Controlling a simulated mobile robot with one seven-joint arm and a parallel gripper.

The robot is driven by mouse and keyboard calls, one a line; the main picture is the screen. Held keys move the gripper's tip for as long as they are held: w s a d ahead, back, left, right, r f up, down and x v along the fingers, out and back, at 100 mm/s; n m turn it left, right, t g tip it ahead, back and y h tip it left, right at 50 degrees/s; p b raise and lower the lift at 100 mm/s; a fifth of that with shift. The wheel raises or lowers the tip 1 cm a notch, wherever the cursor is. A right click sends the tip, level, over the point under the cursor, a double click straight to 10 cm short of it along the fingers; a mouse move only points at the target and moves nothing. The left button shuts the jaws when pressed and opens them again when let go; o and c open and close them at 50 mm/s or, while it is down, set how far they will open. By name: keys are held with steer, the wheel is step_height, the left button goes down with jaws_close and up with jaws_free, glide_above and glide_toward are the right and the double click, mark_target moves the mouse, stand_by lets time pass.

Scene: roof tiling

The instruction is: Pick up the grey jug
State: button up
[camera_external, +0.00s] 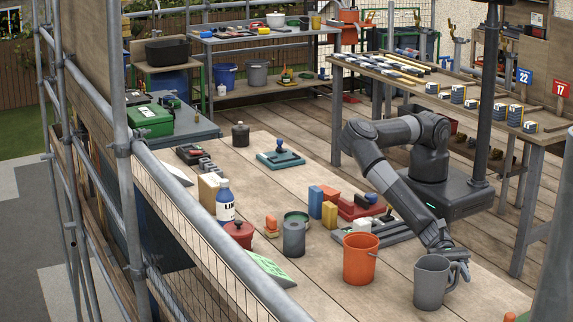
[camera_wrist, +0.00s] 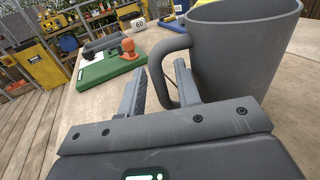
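The grey jug (camera_external: 431,284) stands upright near the front edge of the wooden work surface, its handle on the right. In the wrist view the jug (camera_wrist: 243,50) fills the upper right, with its curved handle (camera_wrist: 157,62) reaching down between my fingers. My gripper (camera_wrist: 160,72) is open, one finger on each side of the handle, with a gap visible beside the left finger. In the external view my gripper (camera_external: 455,258) is low at the jug's handle side; its fingertips are hard to make out there.
An orange bucket (camera_external: 360,260) stands just left of the jug. A grey can (camera_external: 294,238) and a red pot (camera_external: 238,234) are further left. Bare boards lie in front of the jug. In the wrist view a green board (camera_wrist: 108,66) lies beyond my left finger.

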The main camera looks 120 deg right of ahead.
jaws_close()
steer(key=shift+r, duration=0.15)
stand_by(0.4)
